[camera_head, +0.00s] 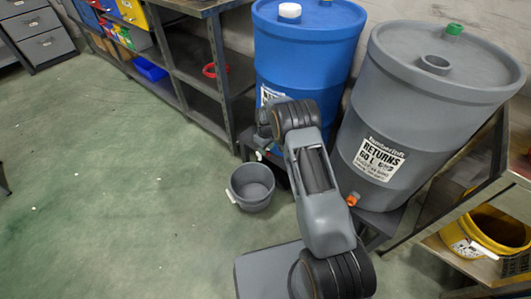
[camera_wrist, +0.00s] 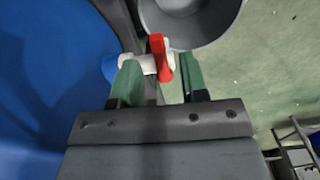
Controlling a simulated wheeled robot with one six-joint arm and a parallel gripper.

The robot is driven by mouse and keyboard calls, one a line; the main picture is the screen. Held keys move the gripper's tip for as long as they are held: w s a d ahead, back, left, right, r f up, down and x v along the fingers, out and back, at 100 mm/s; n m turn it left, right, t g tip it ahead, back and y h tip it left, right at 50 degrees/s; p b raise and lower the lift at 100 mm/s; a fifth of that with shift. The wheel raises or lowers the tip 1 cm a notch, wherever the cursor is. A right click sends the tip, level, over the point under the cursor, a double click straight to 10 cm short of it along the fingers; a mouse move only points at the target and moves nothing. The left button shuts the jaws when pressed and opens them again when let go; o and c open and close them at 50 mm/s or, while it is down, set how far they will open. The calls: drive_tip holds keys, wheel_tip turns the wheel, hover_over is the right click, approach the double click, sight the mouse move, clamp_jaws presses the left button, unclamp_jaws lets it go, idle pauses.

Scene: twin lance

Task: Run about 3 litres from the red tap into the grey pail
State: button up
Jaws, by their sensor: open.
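The red tap (camera_wrist: 161,58) has a red lever on a white body and sits low on the side of the blue barrel (camera_head: 300,55). In the wrist view my gripper (camera_wrist: 161,84) is open. Its two green fingers stand on either side of the tap, with the red lever between them and clear space to the right finger. The grey pail (camera_head: 252,204) stands upright on the floor in front of the blue barrel; its rim and inside also show in the wrist view (camera_wrist: 222,25). No water stream shows. In the head view my arm hides the gripper.
A grey barrel labelled RETURNS (camera_head: 410,120) with an orange tap (camera_head: 352,200) stands to the right. A yellow bucket (camera_head: 480,248) sits on a low shelf at right. Metal shelving (camera_head: 190,75) with a blue tray (camera_head: 150,68) stands behind. The green floor at left is mostly clear.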

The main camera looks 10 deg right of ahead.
drive_tip(key=shift+f, duration=0.95)
clamp_jaws()
